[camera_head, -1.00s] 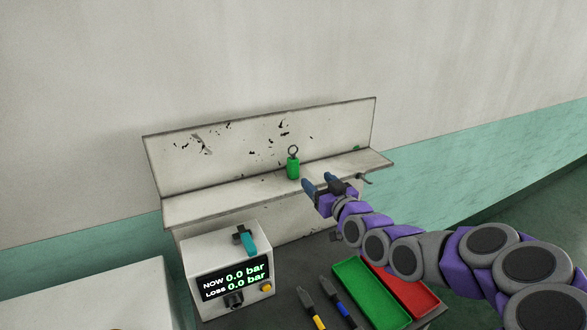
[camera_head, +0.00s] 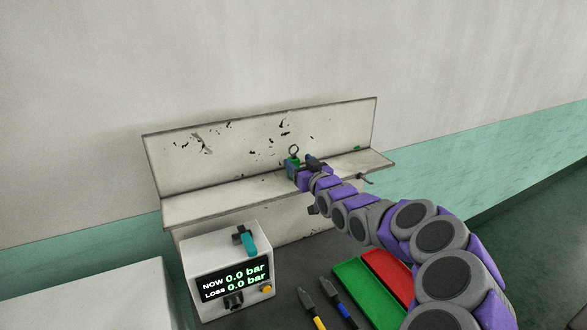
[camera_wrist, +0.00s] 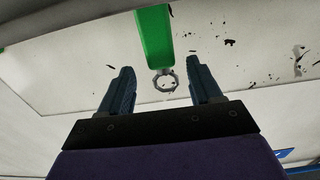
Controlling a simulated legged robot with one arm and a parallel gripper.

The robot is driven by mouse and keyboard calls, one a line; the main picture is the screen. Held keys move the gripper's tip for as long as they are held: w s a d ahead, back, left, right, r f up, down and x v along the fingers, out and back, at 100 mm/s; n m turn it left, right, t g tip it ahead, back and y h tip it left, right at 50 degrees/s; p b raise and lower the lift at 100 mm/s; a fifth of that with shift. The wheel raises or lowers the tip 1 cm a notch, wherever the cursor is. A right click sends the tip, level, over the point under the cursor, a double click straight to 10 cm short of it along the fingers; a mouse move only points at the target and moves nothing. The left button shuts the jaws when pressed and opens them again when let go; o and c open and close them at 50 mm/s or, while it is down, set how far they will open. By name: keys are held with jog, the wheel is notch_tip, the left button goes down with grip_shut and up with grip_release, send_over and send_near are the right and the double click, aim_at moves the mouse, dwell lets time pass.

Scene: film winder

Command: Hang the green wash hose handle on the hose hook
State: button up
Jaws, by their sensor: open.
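The green wash hose handle (camera_head: 292,161) stands upright on the shelf, with a metal ring on its top. My gripper (camera_head: 302,164) is at the handle and hides most of its lower body in the head view. In the wrist view, the green handle (camera_wrist: 154,35) is at the top middle, and its ring lies between the two open fingertips of my gripper (camera_wrist: 160,75). Both fingers look clear of the handle there. A dark hook (camera_head: 366,180), likely the hose hook, sticks out at the shelf's front edge, to the right of my gripper.
The worn white shelf (camera_head: 205,207) has a back panel behind the handle. Below it stand a gauge box (camera_head: 208,252) with a teal lever, a green tray (camera_head: 362,290), a red tray (camera_head: 388,270) and two pen-like tools (camera_head: 325,300). The shelf's left part is clear.

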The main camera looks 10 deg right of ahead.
aim_at(291, 156)
jog(key=shift+w+a, duration=0.25)
jog(key=shift+w, duration=0.25)
jog(key=x, duration=0.3)
jog(key=shift+w+a+f+b, duration=0.1)
jog(key=shift+w+f+b, duration=0.1)
jog(key=shift+w+b, duration=0.1)
jog(key=shift+w+a+r, duration=0.1)
jog(key=shift+w+a, duration=0.2)
jog(key=shift+w, duration=0.25)
jog(key=shift+c, duration=0.3)
jog(key=c, duration=1)
